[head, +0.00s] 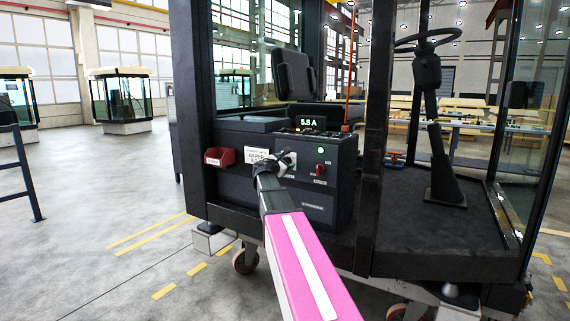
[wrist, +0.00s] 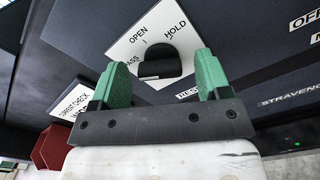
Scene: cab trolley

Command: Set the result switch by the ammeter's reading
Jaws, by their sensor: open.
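The ammeter display (head: 310,122) on top of the console lights up "5.5 A" in the head view. The result switch (wrist: 158,50) is a black knob on a white plate in the wrist view. The plate reads OPEN, HOLD and a partly covered "PASS"; I cannot tell which mark the knob points at. A label starting "RES" is partly hidden by a finger. My gripper (wrist: 162,68) is open, its green fingers on either side of the knob; I cannot tell whether they touch it.
A white current-check card (head: 257,155) is left of the switch, its text partly hidden. A red bin (head: 220,157) hangs further left. A green lamp (head: 320,150) and a red knob (head: 320,170) sit to the right. A dark cab post (head: 374,130) stands right of the console.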

